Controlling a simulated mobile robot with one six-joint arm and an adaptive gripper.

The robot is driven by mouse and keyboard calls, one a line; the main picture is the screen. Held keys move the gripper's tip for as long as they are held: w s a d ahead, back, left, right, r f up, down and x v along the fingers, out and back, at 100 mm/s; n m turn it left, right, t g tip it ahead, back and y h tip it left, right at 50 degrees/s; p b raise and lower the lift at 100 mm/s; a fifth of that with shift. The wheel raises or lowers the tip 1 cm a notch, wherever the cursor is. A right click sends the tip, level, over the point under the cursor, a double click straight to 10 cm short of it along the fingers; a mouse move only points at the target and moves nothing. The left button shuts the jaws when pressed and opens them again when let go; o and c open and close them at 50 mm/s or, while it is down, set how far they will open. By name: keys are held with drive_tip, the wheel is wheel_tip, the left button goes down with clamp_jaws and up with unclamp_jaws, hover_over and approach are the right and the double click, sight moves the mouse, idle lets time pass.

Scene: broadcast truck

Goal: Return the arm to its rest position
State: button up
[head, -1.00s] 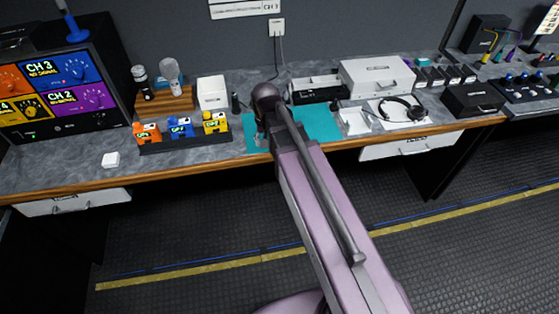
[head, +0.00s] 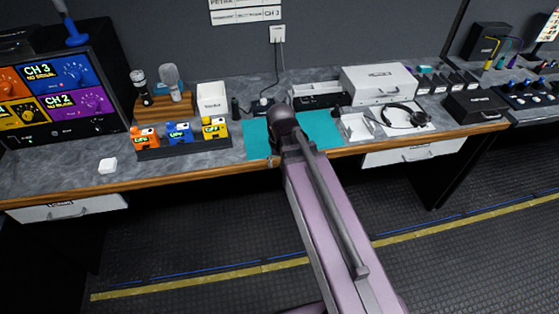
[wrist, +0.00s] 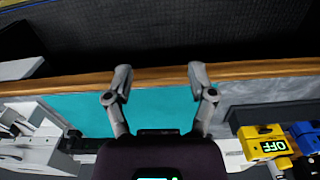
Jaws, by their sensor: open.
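My gripper (wrist: 160,82) is open and empty in the wrist view, its two fingers spread apart over the teal mat (wrist: 75,105) near the desk's wooden front edge. In the head view my lilac arm reaches up from the bottom toward the desk, with its dark joint over the teal mat (head: 320,128). The arm hides most of the gripper there; only a small grey part shows by the desk edge.
A battery rack holds orange, blue and yellow batteries (head: 215,128) left of the mat. A headset (head: 402,116), a white case (head: 378,82) and a black box (head: 476,105) stand on the right. A small white block (head: 108,165) lies at the left. The floor in front is clear.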

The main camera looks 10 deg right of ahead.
drive_tip(key=s, duration=0.1)
drive_tip(key=s+d, duration=0.1)
drive_tip(key=s+n, duration=0.1)
drive_tip(key=shift+s+d, duration=0.15)
drive_tip(key=shift+d, duration=0.15)
idle(1.1)
drive_tip(key=shift+c, duration=1)
drive_tip(key=shift+s, duration=0.1)
